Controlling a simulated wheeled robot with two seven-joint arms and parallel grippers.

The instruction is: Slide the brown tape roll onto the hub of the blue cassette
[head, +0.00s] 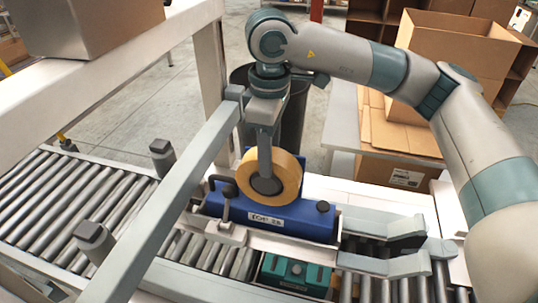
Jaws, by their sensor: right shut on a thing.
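The brown tape roll (291,174) stands upright, with its flat face towards me. My right gripper (265,184) reaches down from above and is shut on the roll, one finger covering its middle. The blue cassette (301,224) lies low behind and below the roll, with a white label on its front side. The roll overlaps the cassette in the picture. The hub is hidden or cannot be told apart behind the finger and roll, so I cannot tell whether the roll is around it. My left gripper is not in view.
A teal unit (290,272) sits in front of the cassette, between rollers. A roller conveyor (75,205) runs at left. A pale beam (170,195) crosses diagonally beside my gripper. Grey forked metal parts (395,263) stand at right. Open cardboard boxes (455,50) are behind.

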